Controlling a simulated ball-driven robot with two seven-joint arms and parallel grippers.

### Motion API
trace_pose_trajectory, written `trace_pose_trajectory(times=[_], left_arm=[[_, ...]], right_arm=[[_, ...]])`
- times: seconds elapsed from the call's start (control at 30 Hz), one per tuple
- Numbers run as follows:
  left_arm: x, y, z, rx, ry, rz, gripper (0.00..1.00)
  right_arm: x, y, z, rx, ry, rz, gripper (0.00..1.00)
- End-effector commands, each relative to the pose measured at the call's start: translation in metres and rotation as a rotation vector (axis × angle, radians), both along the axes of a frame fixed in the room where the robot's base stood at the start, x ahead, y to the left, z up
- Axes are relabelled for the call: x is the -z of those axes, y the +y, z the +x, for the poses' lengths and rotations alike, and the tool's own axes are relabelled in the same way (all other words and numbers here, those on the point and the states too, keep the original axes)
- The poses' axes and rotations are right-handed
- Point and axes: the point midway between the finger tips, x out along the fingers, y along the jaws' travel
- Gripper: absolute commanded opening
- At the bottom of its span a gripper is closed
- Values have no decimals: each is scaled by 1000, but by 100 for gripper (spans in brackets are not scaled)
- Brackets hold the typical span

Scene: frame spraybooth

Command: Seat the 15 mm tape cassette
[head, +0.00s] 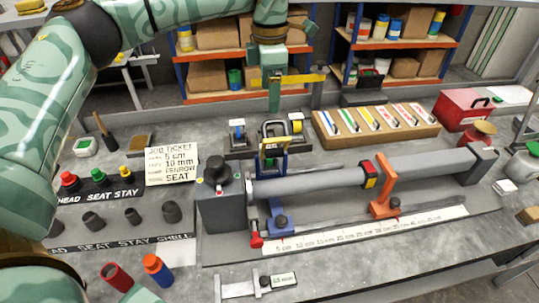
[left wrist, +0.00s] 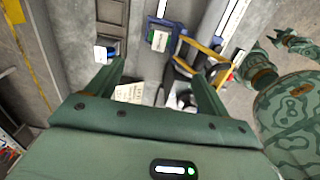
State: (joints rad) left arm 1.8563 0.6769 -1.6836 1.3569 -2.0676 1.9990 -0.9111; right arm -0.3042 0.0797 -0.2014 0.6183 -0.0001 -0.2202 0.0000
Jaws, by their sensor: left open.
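My left gripper (head: 274,104) hangs above the workbench behind the long grey tube, apart from the things below it. In the left wrist view its fingers (left wrist: 158,70) are spread, with nothing held between them. Below it, a blue-marked cassette (head: 237,130) and a yellow-marked cassette (head: 297,126) stand in dark holders. A dark frame (head: 272,131) stands between them above a blue bracket (head: 272,155) at the tube. The size marks on the cassettes are too small to read. My right gripper does not show.
The grey tube (head: 315,182) lies across the bench with an orange clamp (head: 382,190). A ticket card (head: 170,163) stands left. A wooden tray (head: 375,128) of coloured strips and a red box (head: 462,110) are at the back right. A yellow bar (head: 303,79) is close to my left gripper.

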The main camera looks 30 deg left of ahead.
Motion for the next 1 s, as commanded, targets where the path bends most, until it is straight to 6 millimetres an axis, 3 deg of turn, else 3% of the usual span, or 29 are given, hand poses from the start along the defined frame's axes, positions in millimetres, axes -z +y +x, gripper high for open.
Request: trace_pose_trajectory(times=[0.17,0.5,0.77,1.0], left_arm=[[22,1,0,0,4,5,80],[99,1,0,0,2,2,80],[118,1,-1,-1,0,2,80],[157,4,-2,-2,3,3,80]], right_arm=[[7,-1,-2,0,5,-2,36],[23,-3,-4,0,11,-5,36],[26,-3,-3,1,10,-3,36],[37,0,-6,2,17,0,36]])
